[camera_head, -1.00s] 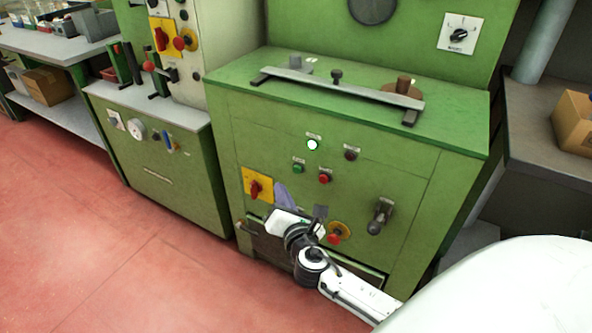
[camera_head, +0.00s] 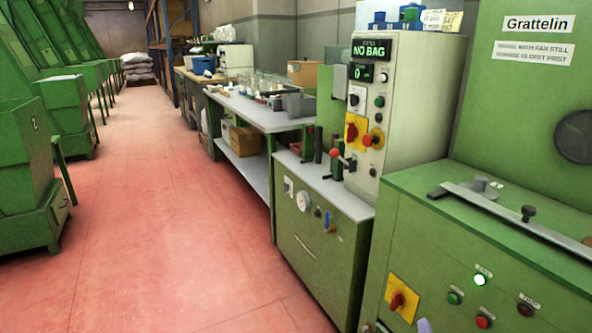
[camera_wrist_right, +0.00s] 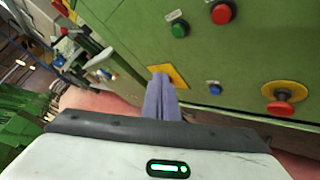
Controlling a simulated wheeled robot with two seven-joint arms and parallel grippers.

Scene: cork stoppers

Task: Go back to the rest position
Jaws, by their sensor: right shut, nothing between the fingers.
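My right gripper (camera_wrist_right: 161,98) shows in the right wrist view with its lavender fingers together, shut and empty. Its tips overlap a yellow switch plate (camera_wrist_right: 180,75) on the front of a green machine. I cannot tell whether they touch the plate. In the head view only a small lavender piece, seemingly a fingertip of this gripper (camera_head: 424,326), shows at the bottom edge, right of the yellow switch (camera_head: 402,298). The rest of the right arm is out of that view. My left gripper is in neither view.
The green machine (camera_head: 428,240) stands close at the right, with a lit white lamp (camera_head: 480,280). A red knob (camera_wrist_right: 283,105) sticks out of its front. A control cabinet (camera_head: 408,110) and a long bench (camera_head: 262,118) stand beyond. The red floor (camera_head: 170,220) at left is clear.

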